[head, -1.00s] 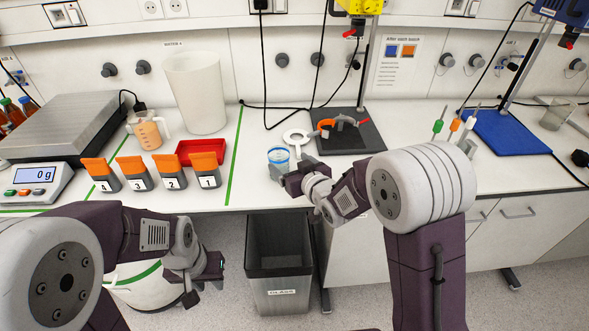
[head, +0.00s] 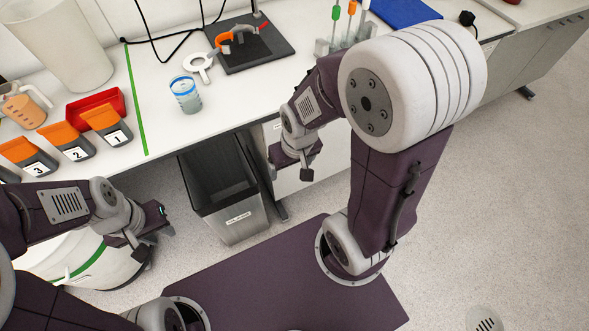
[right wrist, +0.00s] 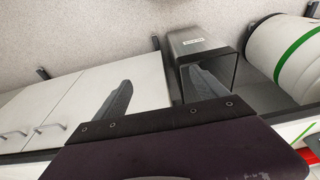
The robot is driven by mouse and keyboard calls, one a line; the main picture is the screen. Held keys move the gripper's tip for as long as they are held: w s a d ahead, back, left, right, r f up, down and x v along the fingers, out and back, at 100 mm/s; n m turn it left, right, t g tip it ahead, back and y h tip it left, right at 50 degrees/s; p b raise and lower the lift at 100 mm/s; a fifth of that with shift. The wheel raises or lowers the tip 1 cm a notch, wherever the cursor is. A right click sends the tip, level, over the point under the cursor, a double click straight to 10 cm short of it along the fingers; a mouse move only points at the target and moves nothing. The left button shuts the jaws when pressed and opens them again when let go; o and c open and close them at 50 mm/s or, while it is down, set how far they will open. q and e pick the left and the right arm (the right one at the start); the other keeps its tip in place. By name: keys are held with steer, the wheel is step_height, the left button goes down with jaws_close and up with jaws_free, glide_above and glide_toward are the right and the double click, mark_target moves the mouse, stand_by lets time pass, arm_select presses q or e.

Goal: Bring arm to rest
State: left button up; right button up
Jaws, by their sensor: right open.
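My right gripper (head: 291,166) hangs in front of the bench edge, just right of the waste bin, with nothing held. My left gripper (head: 158,228) is at the lower left, over the white drum with the green stripe, left of the bin. Its fingers are too small and turned away to tell whether they are open.
The open bin (head: 237,213) stands below.

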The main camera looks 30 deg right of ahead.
steer(key=s+g, duration=0.1)
steer(key=s, duration=0.1)
steer(key=shift+s, duration=0.3)
step_height(320, 180, up, 3)
steer(key=p, duration=0.3)
stand_by(0.7)
